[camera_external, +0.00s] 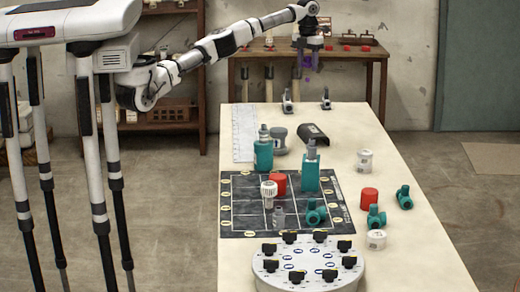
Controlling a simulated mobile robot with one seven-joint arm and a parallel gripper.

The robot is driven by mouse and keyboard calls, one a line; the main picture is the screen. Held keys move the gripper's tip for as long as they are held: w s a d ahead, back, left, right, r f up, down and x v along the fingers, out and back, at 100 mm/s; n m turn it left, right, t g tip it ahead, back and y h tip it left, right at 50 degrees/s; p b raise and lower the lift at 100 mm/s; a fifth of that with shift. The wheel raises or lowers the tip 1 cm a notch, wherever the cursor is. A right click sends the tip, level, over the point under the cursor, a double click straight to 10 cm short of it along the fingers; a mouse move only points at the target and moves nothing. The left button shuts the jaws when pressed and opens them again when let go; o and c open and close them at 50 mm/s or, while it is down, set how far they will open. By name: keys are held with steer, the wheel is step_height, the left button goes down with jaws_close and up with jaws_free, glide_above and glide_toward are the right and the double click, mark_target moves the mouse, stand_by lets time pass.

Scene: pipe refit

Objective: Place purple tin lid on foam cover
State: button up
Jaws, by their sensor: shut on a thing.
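My gripper (309,50) is at the end of the outstretched arm, high up beyond the far end of the long table, in front of the back workbench. It is shut on the purple tin lid (307,62), which shows as a small purple patch at the fingers. The lid's exact tilt is too small to tell. A dark curved piece (314,135), which looks like the foam cover, lies on the far half of the long table, below my gripper in the picture. Its upper side looks bare.
The long table (390,255) holds a dark gridded mat (240,212) with teal valves and a red cap. A grey tin (278,138) stands left of the dark piece. Two small clamps (287,101) stand at the far edge. A round grey carousel (308,265) is in front.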

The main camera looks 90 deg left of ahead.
step_height(320, 180, down, 20)
steer(key=p, duration=0.3)
steer(key=shift+r+p, duration=0.15)
steer(key=shift+p, duration=0.2)
steer(key=shift+f, duration=0.4)
steer(key=o, duration=0.9)
steer(key=shift+o, duration=0.2)
steer(key=shift+r, duration=0.15)
